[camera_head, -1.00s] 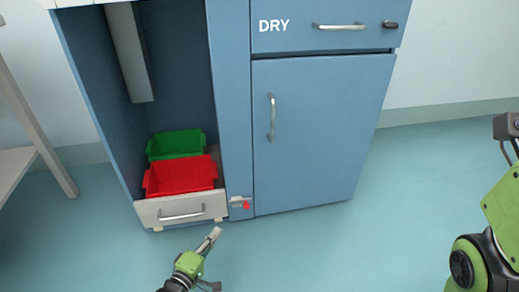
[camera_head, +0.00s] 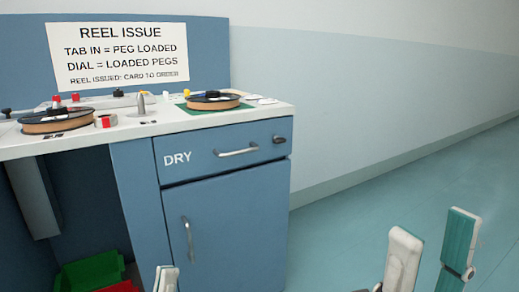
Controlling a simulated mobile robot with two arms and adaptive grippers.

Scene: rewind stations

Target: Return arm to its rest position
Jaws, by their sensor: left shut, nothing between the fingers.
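The tip of my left gripper (camera_head: 166,279) shows at the bottom edge in front of the blue cabinet, with its fingers together and nothing seen in them. The rest of that arm is out of view. My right gripper (camera_head: 432,228) is at the lower right, pointing up. Its two fingers, one pale and one with a teal pad, stand apart with nothing between them. It is over open floor, clear of the cabinet.
A blue cabinet door (camera_head: 222,235) and the DRY drawer (camera_head: 225,151) are closed. The worktop (camera_head: 200,119) above holds two reels. A green bin (camera_head: 92,272) and part of a red bin (camera_head: 122,287) sit in the lower bay. Floor at right is clear.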

